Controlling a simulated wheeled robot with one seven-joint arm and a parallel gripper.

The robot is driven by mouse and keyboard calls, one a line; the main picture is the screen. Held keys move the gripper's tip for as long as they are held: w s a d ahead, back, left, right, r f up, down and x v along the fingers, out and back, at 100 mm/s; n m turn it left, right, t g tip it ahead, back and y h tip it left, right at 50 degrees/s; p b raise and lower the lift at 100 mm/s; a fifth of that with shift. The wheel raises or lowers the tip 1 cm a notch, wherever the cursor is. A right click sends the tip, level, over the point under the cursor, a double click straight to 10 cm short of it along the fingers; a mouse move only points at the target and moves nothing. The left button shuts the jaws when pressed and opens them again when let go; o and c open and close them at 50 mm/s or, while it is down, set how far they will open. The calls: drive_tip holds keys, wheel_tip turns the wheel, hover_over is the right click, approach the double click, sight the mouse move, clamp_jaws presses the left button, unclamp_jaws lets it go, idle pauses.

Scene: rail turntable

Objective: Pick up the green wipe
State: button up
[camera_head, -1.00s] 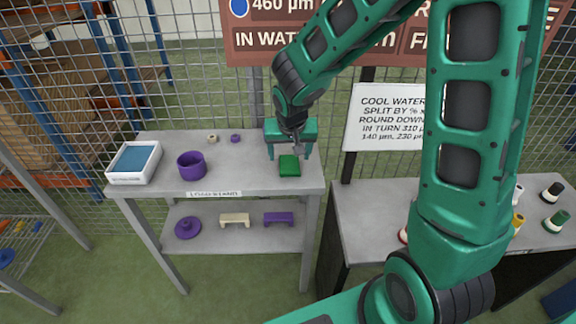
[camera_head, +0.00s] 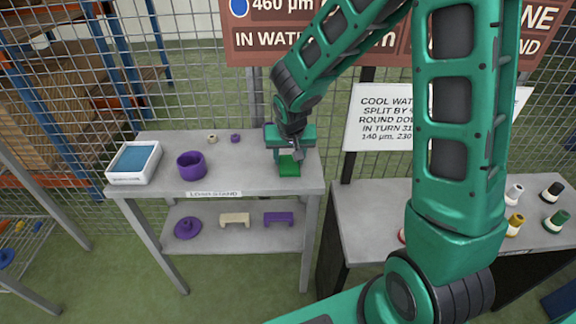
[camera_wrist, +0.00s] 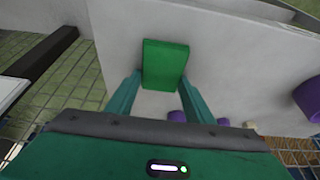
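The green wipe (camera_head: 289,170) is a small flat green block lying on the top shelf of the grey stand, near its right end. It also shows in the wrist view (camera_wrist: 165,64), just ahead of my fingers. My gripper (camera_head: 288,162) is low over the wipe and partly covers its far part. In the wrist view my gripper (camera_wrist: 158,92) has its two teal fingers apart, one on each side of the wipe's near end. Nothing is held. I cannot tell whether a finger touches the wipe.
A purple cup (camera_head: 191,166) and a white tray with a blue surface (camera_head: 134,163) stand left on the same top. Two small rings lie at the back. A second table (camera_head: 375,215) with spools is at right. Wire mesh runs behind.

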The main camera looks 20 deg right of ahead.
sight(289, 162)
drive_tip(key=shift+r, duration=0.15)
wheel_tip(289, 162, up, 4)
drive_tip(key=shift+a+r, duration=0.1)
drive_tip(key=shift+r, duration=0.1)
drive_tip(key=s+a+r, duration=0.6)
drive_tip(key=a, duration=0.3)
drive_tip(key=shift+s+a+r, duration=0.2)
drive_tip(key=shift+s+a, duration=0.05)
drive_tip(key=shift+s, duration=0.05)
drive_tip(key=shift+o, duration=0.5)
